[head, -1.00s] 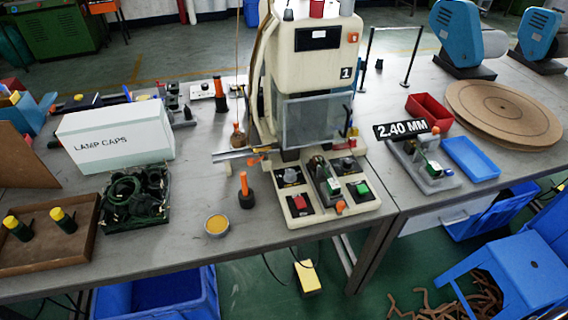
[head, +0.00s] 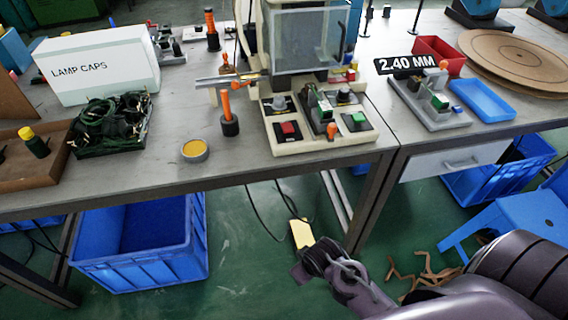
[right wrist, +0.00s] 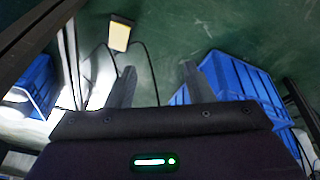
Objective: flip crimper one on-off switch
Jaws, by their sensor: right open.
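The crimper (head: 305,35), a cream machine with a clear guard, stands on the table. Its front base has a red button (head: 289,130), a green button (head: 357,119), a black knob (head: 344,95) and a grey knob (head: 279,104). I cannot tell which of these is the on-off switch. My right gripper (head: 318,262) is low in front of the table, below the crimper base and apart from it. In the right wrist view its two fingers (right wrist: 157,82) are spread with nothing between them. My left gripper is out of view.
A yellow foot pedal (head: 302,234) with a cable lies on the floor beyond my right gripper. The table front edge lies between gripper and crimper. A blue crate (head: 150,270), a blue stool (head: 510,220) and a drawer (head: 450,160) are nearby. An orange-handled tool (head: 228,110) stands left of the base.

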